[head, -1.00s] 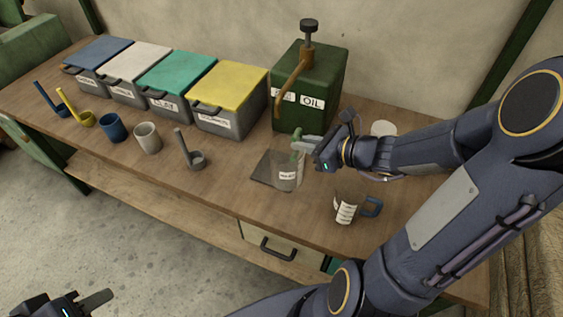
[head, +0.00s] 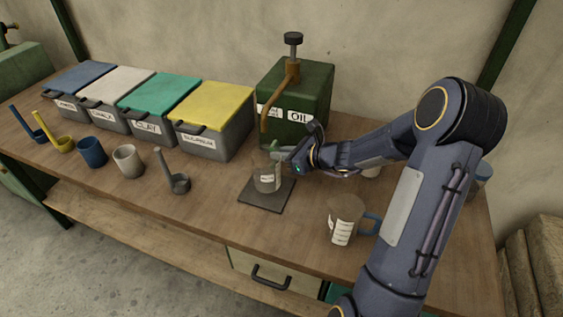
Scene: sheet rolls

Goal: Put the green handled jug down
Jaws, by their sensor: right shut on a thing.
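The green handled jug (head: 266,181) is a clear jug with a white label, upright over the back part of a dark square mat (head: 267,199). It stands in front of the oil can's spout. I cannot tell whether its base touches the mat. My right gripper (head: 284,156) is shut on the jug's green handle, at the jug's right side, and partly hides the handle. My left gripper is not in view.
The green oil can (head: 312,92) stands behind the jug. A blue handled jug (head: 343,222) is at the right front. A grey ladle (head: 179,183), cups and lidded bins (head: 206,140) are to the left. The bench front is mostly clear.

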